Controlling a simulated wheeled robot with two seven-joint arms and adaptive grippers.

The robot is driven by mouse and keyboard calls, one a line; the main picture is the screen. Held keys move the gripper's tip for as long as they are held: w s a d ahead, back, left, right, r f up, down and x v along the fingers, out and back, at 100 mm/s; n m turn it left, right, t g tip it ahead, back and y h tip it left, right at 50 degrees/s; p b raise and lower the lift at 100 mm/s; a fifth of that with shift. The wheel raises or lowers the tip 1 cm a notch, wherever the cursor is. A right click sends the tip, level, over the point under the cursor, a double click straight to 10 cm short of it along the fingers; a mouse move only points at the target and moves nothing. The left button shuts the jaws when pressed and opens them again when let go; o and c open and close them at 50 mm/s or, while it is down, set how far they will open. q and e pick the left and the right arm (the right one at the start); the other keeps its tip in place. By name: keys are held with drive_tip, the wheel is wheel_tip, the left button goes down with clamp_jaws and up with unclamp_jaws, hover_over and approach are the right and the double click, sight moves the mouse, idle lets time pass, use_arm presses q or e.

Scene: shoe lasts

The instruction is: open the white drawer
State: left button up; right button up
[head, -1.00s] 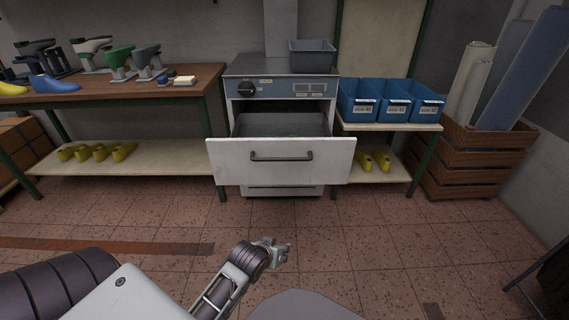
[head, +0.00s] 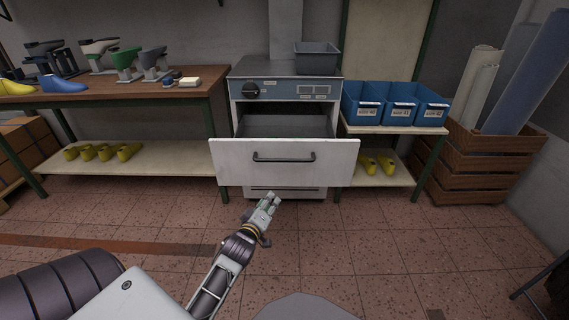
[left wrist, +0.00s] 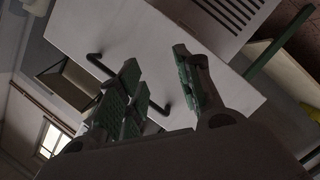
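The white drawer (head: 230,160) is pulled out of the grey cabinet below the blue control panel, and its open inside shows in the head view. Its dark bar handle (head: 284,157) runs across the front. My left gripper (head: 270,201) is in front of and below the drawer front, apart from the handle in the head view. In the left wrist view its green-padded fingers (left wrist: 168,88) are spread with a gap between them, and the white drawer front (left wrist: 130,30) and dark handle (left wrist: 100,64) lie beyond. My right gripper is not in view.
A wooden bench (head: 190,88) with shoe lasts stands left. Blue bins (head: 401,110) sit on a shelf at right, beside a wooden crate (head: 480,165) of rolls. A grey tray (head: 316,60) is on the cabinet. The tiled floor in front is clear.

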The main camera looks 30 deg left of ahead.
use_arm(q)
wheel_tip(320, 180, up, 6)
drive_tip(key=n+t, duration=0.4)
drive_tip(key=n, duration=0.1)
drive_tip(key=shift+w+h, duration=0.25)
drive_tip(key=shift+h, duration=0.05)
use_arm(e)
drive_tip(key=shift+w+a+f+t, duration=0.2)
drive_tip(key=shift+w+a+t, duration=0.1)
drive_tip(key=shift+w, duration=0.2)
use_arm(q)
drive_tip(key=shift+w+r, duration=0.1)
drive_tip(key=shift+w, duration=0.05)
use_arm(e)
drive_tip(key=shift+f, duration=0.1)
use_arm(q)
drive_tip(key=b+x, duration=0.3)
drive_tip(key=x, duration=1)
drive_tip(key=shift+w+b, duration=0.2)
drive_tip(key=shift+b, duration=0.15)
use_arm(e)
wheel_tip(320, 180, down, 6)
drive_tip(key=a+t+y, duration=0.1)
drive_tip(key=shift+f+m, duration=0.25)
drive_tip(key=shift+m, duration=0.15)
use_arm(q)
drive_tip(key=shift+r, duration=0.15)
drive_tip(key=shift+c, duration=0.2)
